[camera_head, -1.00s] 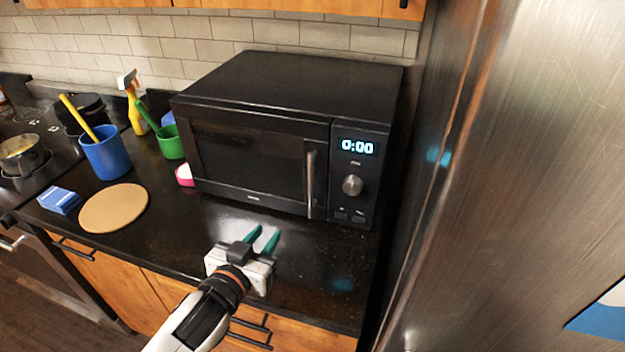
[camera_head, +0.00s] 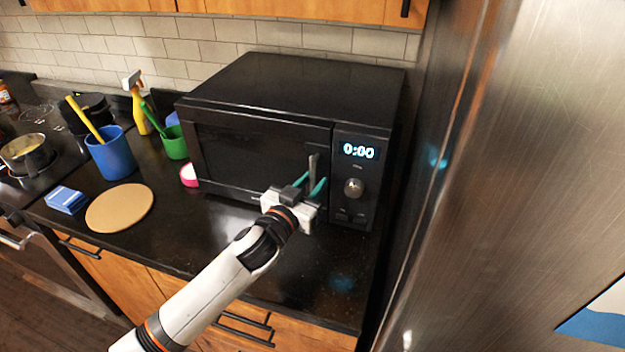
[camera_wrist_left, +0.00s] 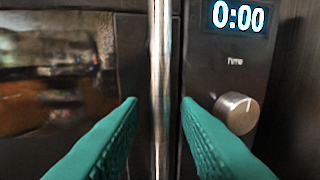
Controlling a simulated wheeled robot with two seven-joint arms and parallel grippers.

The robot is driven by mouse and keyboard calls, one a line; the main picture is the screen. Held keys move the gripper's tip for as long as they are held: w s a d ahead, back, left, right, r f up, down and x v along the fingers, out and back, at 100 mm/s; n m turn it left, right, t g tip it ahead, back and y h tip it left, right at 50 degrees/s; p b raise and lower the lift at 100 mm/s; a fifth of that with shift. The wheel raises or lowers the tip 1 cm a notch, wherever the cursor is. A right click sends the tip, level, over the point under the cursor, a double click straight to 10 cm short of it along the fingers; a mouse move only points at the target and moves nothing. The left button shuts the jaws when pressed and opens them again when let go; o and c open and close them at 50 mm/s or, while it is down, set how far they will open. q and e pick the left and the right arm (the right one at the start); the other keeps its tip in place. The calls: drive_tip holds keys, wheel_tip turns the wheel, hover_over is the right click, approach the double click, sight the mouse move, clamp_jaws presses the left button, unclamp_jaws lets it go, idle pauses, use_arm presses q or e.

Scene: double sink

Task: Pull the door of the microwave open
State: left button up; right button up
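The black microwave (camera_head: 290,82) stands on the dark counter with its door (camera_head: 255,158) shut and its display lit at 0:00. Its upright metal handle (camera_head: 313,166) is at the door's right edge, partly hidden behind my gripper in the head view. My left gripper (camera_head: 310,183) is at the handle's lower part. In the left wrist view, the handle (camera_wrist_left: 160,80) stands between the two open green fingers (camera_wrist_left: 158,106), with a gap on each side. The round knob (camera_wrist_left: 236,112) is just right of the right finger. My right gripper is not in view.
A steel fridge side (camera_head: 500,180) rises close on the right of the microwave. A blue cup (camera_head: 111,155), green cup (camera_head: 174,143), round board (camera_head: 120,208) and blue block (camera_head: 66,200) are on the left. The counter before the microwave is otherwise clear.

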use_arm(q)
drive_tip(key=shift+w+d, duration=0.15)
drive_tip(key=shift+w, duration=0.1)
clamp_jaws()
drive_tip(key=shift+s, duration=0.1)
